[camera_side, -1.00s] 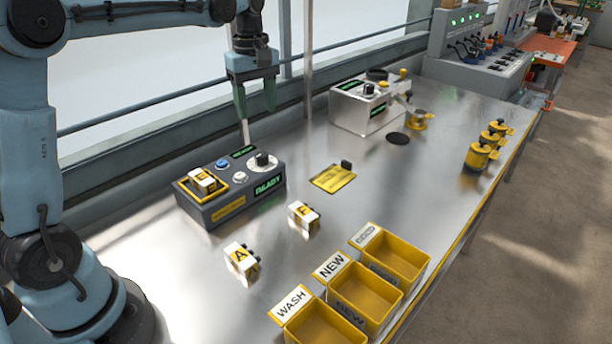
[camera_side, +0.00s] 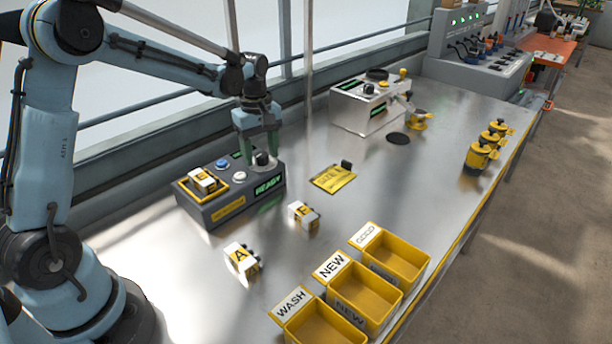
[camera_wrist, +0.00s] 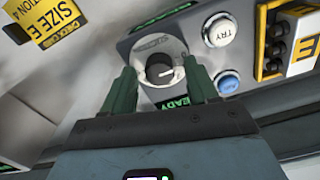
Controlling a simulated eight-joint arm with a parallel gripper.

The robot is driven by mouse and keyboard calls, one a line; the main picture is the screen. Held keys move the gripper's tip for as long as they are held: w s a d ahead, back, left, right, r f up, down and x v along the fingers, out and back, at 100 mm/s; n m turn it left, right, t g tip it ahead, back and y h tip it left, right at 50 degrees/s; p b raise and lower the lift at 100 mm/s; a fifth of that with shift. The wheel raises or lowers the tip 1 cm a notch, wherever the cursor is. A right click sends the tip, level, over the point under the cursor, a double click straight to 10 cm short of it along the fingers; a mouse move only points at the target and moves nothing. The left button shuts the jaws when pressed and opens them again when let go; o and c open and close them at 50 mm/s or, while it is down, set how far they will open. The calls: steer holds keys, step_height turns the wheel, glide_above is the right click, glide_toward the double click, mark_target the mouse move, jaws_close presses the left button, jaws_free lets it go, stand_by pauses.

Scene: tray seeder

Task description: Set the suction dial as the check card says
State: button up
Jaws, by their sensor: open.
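The suction dial is a black knob (camera_side: 262,158) on a white disc, on top of the grey control box (camera_side: 228,208) with a green READY display. In the wrist view the dial (camera_wrist: 159,70) shows a white pointer mark and sits between my two green fingers. My gripper (camera_side: 262,160) is open, pointing down, with a fingertip on each side of the knob; I cannot tell whether either touches it. The yellow check card (camera_side: 334,178) lies on the bench right of the box. In the wrist view the card (camera_wrist: 62,20) reads "SIZE E" and part of a line ending "TION 4".
The box also has a white TRY button (camera_wrist: 219,30), a blue button (camera_wrist: 227,82) and a seated E block (camera_side: 203,180). Blocks E (camera_side: 303,215) and A (camera_side: 241,260) stand in front. Yellow bins (camera_side: 398,258) line the front edge. A white machine (camera_side: 362,107) stands behind right.

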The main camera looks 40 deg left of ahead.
steer(key=c, duration=1)
steer(key=shift+c, duration=0.2)
steer(key=m, duration=0.5)
steer(key=shift+m, duration=0.3)
steer(key=m, duration=0.6)
steer(key=shift+w, duration=0.1)
steer(key=m, duration=0.6)
steer(key=shift+d+m, duration=0.1)
steer(key=shift+m, duration=0.3)
steer(key=m, duration=0.5)
steer(key=shift+d, duration=0.1)
steer(key=shift+m, duration=0.3)
